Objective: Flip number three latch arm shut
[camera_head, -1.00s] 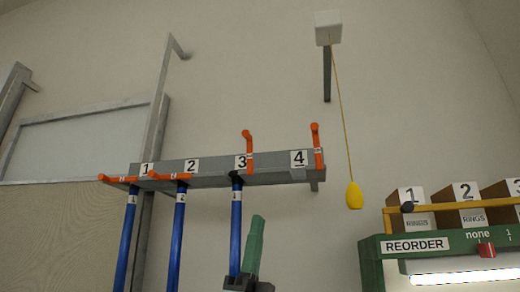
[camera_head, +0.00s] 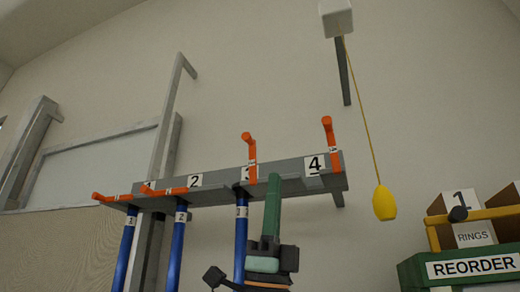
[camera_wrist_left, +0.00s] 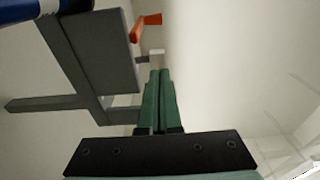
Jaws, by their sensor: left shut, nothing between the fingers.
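The number three latch arm (camera_head: 250,160) is orange and stands upright on the grey rack bar (camera_head: 290,179). Its number label is partly hidden behind it. A blue rod (camera_head: 241,235) hangs at station three. My left gripper (camera_head: 273,178) has green fingers, pressed together and empty. They point up in front of the bar, just right of the number three arm. In the left wrist view the fingertips (camera_wrist_left: 159,73) are near the grey bar (camera_wrist_left: 95,50), and an orange latch arm (camera_wrist_left: 146,25) shows beyond them. My right gripper is not in view.
Latch arms one (camera_head: 113,197) and two (camera_head: 165,190) lie flat across their rods; arm four (camera_head: 331,145) stands upright. A yellow pull handle (camera_head: 384,203) hangs on a cord at right. A green reorder shelf (camera_head: 415,272) with boxes stands lower right.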

